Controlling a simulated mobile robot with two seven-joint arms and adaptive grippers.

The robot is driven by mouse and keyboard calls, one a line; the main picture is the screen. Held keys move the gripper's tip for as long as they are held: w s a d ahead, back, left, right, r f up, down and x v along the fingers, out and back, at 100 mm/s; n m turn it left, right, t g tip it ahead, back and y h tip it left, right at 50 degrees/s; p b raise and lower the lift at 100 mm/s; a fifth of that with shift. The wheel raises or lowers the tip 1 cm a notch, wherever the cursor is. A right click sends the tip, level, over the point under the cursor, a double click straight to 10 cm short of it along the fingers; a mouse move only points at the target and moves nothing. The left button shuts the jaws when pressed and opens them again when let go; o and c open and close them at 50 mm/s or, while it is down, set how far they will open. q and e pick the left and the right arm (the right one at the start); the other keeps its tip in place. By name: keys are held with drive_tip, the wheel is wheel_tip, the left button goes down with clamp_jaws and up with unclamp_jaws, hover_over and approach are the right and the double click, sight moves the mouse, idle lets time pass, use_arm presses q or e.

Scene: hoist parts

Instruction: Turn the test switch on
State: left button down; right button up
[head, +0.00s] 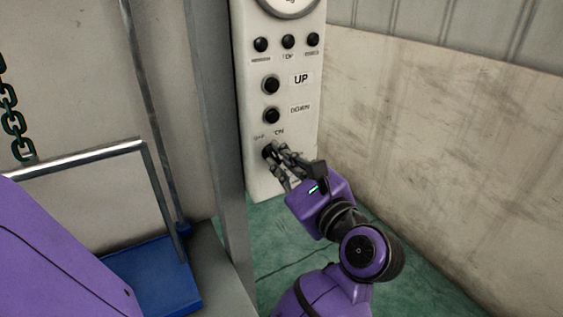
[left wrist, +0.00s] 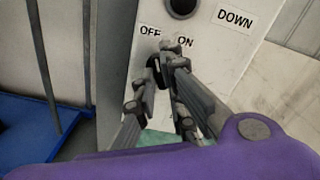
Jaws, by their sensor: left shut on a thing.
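The test switch (head: 267,151) is a small black knob low on a white control panel (head: 251,110), below the UP and DOWN buttons. In the left wrist view the switch (left wrist: 153,66) sits under the OFF and ON labels, mostly hidden by the fingers. My left gripper (head: 274,155) is at the switch, with its fingers shut on the knob. The fingers also show in the left wrist view (left wrist: 159,72), one on each side of it. I cannot tell which label the knob points to. My right gripper is not in view.
The UP button (head: 271,84) and DOWN button (head: 271,115) are just above. A grey post (head: 221,120) stands close left of the panel. A blue platform with a metal rail (head: 95,157) and a hanging chain (head: 14,125) are further left. A wall (head: 430,130) is at right.

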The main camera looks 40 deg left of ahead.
use_arm(q)
drive_tip(key=m+p, duration=0.1)
drive_tip(key=m, duration=0.1)
drive_tip(key=shift+m, duration=0.4)
drive_tip(key=m+p, duration=0.2)
drive_tip(key=m, duration=0.1)
drive_tip(key=shift+r+m, duration=0.15)
drive_tip(key=shift+m, duration=0.15)
drive_tip(key=shift+m+p, duration=1.05)
drive_tip(key=shift+m, duration=0.15)
drive_tip(key=shift+m+p, duration=0.7)
drive_tip(key=shift+m, duration=0.3)
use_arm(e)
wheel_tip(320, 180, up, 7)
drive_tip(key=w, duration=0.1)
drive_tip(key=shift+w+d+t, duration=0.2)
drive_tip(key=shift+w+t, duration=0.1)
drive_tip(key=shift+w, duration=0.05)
use_arm(q)
drive_tip(key=shift+m, duration=0.3)
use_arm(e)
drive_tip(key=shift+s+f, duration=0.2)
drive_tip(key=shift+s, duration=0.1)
